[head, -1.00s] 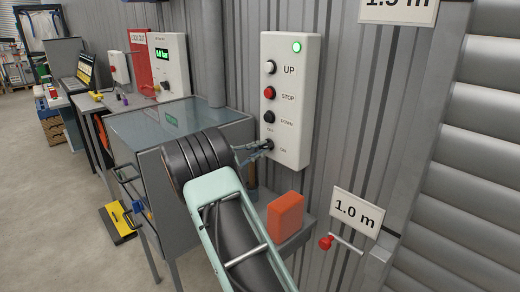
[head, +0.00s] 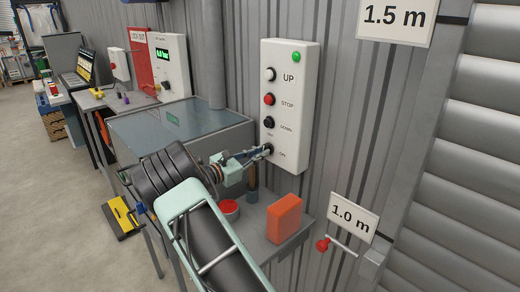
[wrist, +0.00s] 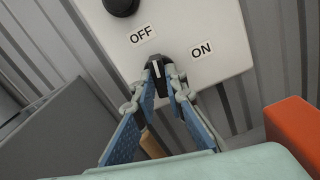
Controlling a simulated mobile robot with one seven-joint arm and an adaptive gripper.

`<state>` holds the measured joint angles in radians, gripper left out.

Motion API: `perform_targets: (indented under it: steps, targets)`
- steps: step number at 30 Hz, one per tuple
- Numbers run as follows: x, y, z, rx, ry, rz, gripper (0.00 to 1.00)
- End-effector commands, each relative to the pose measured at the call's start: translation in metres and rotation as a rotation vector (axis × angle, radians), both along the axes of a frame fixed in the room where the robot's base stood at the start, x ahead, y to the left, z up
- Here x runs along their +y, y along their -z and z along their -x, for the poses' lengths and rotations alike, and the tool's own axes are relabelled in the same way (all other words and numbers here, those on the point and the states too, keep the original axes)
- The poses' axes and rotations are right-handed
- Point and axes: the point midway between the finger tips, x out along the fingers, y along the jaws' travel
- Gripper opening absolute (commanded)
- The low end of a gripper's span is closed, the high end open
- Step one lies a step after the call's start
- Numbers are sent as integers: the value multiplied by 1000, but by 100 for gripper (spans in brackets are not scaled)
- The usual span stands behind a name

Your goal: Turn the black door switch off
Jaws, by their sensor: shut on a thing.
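The black door switch (wrist: 155,76) is on the lower part of a white control box (head: 297,60), below the DOWN button. Its OFF label (wrist: 141,35) is above it and its ON label (wrist: 202,49) is to its right. The white pointer line stands nearly upright in the wrist view, closer to OFF than to ON. My gripper (wrist: 158,80) is shut on the switch, one finger on each side. It also shows in the head view (head: 264,150).
A grey cabinet (head: 185,130) stands left of the box. Below the box, a shelf carries an orange block (head: 285,217) and a red round container (head: 229,208). A red-knobbed lever (head: 323,244) sticks out by the 1.0 m sign (head: 353,217).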

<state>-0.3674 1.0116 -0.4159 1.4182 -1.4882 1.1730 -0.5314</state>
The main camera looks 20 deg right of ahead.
Motion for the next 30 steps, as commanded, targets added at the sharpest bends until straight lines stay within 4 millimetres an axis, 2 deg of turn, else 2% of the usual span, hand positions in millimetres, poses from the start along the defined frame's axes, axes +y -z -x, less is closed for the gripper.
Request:
perform_targets:
  steps: [12, 29, 30]
  targets:
    - [1, 0, 0, 179, -1, 64, 0]
    - [0, 1, 0, 205, -1, 74, 0]
    - [0, 1, 0, 205, -1, 74, 15]
